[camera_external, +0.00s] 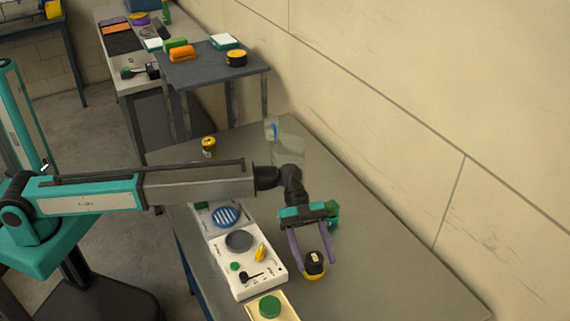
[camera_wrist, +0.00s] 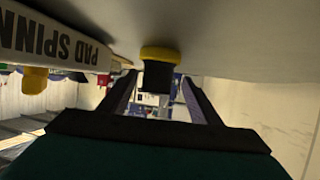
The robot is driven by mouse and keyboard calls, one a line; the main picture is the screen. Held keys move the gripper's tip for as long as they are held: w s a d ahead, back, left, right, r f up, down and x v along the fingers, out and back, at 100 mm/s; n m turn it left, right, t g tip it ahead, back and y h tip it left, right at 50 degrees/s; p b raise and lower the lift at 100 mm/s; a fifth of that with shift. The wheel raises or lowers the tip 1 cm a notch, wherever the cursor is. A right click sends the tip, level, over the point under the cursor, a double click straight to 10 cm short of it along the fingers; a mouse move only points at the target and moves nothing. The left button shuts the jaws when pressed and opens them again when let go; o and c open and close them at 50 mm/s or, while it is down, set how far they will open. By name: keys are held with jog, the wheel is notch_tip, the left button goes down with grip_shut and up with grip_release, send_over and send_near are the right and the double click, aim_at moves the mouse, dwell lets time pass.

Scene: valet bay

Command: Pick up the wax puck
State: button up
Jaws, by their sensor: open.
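A black-and-yellow puck-like piece (camera_external: 314,265), which I take to be the wax puck, stands on the grey bench with a yellow base and a dark upper part. My gripper (camera_external: 312,256) is open, with its two purplish fingers reaching to either side of this piece. In the wrist view the picture is upside down, and the puck (camera_wrist: 160,54) shows between the fingertips (camera_wrist: 157,82), its yellow base against the bench. A gap shows beside its dark part. I cannot tell whether either finger touches it.
A white station (camera_external: 246,270) with a grey disc stands left of my gripper; its "PAD SPINN" lettering (camera_wrist: 50,40) shows in the wrist view. A cream tray (camera_external: 287,301) holds a green disc. The bench right of the gripper is clear.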

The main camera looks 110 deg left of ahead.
aim_at(317, 269)
jog(key=shift+w+d+f+p, duration=0.1)
jog(key=shift+w+d+p, duration=0.15)
jog(key=shift+d, duration=0.25)
jog(key=shift+p+x, duration=0.7)
jog(key=shift+x, duration=1.4)
jog(key=shift+s+f, duration=0.1)
jog(key=shift+s, duration=0.05)
jog(key=c, duration=1.1)
